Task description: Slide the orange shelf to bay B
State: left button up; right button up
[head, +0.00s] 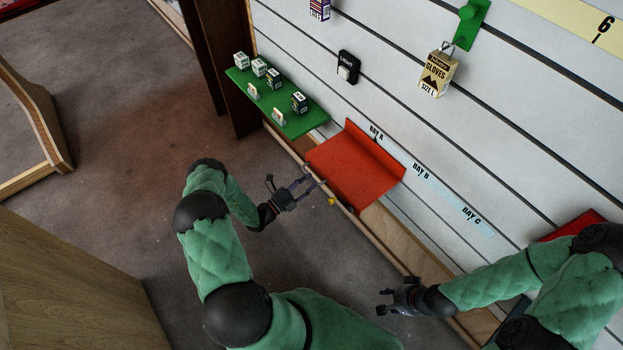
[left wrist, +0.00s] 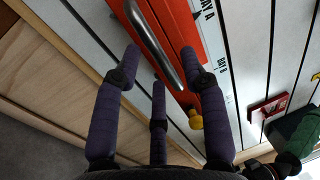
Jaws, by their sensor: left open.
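The orange shelf (head: 355,165) is mounted on the slatted wall at the bay A label (head: 376,133), with its tray sticking out. In the left wrist view the orange shelf (left wrist: 211,120) shows a metal bar handle (left wrist: 152,42) and a yellow knob (left wrist: 195,119). The bay B label (head: 421,172) is on the wall strip to the right of the shelf. My left gripper (head: 312,183) is open at the shelf's front edge. In the left wrist view its fingers are spread on either side of the handle, apart from it. My right gripper (head: 384,300) is empty, low at right, and its fingers look spread.
A green shelf (head: 314,116) with several small boxes is left of the orange shelf. The bay C label (head: 471,214) is further right, with a red shelf (head: 572,224) beyond. A wooden ledge (head: 395,238) runs below. The wall strip between the orange and red shelves is clear.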

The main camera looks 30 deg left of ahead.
pick_arm(q)
jog(key=shift+x, duration=1.3)
pick_arm(e)
jog(key=shift+f, duration=0.25)
pick_arm(q)
jog(key=shift+s, duration=0.1)
